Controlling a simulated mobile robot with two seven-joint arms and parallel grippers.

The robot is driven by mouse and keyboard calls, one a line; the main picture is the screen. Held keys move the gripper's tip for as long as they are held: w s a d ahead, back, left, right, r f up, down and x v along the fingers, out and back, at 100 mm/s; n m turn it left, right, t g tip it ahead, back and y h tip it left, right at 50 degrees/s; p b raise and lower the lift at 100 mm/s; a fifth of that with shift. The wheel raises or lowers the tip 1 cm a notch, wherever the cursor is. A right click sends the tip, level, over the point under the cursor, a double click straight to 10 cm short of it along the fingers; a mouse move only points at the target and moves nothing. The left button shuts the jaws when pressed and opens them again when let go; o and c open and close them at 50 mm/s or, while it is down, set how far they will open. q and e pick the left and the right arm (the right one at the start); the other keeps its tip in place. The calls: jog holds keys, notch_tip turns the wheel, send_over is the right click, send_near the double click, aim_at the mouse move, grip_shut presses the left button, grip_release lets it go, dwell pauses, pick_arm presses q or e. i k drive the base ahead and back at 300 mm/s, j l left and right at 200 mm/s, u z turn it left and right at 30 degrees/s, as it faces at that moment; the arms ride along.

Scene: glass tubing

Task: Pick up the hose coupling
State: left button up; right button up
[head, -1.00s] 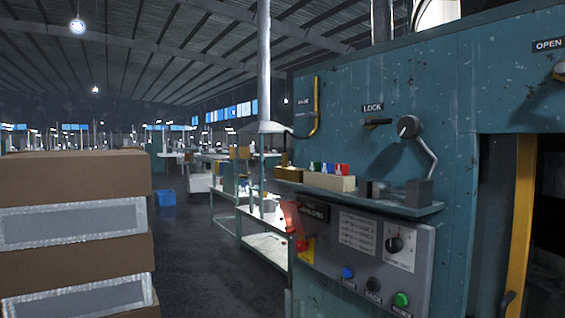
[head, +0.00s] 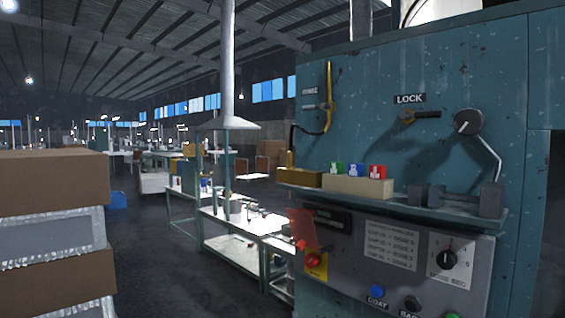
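I cannot tell for sure which thing is the hose coupling. A dark grey part (head: 457,199) with two blocky ends and a thinner middle sits at the right end of the shelf (head: 400,205) on the teal machine. A black hose (head: 293,141) hangs at the machine's left edge, by a yellow bar (head: 329,95). Neither of my grippers is in view.
A tan block (head: 357,188) with green, blue and red labelled pieces stands on the shelf. A control panel (head: 385,255) is below. Brown boxes (head: 50,183) are stacked at the left. Open floor (head: 150,260) lies between the boxes and a metal workbench (head: 235,243).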

aim_at(291, 154)
jog(key=i+j, duration=0.15)
jog(key=j, duration=0.2)
jog(key=i+j+z, duration=0.15)
jog(key=i+j, duration=0.2)
jog(key=j, duration=0.3)
jog(key=i+j+z, duration=0.1)
jog(key=j, duration=0.25)
jog(key=i+j+z, duration=0.1)
jog(key=j, duration=0.25)
jog(key=i+j, duration=0.2)
jog(key=j, duration=0.2)
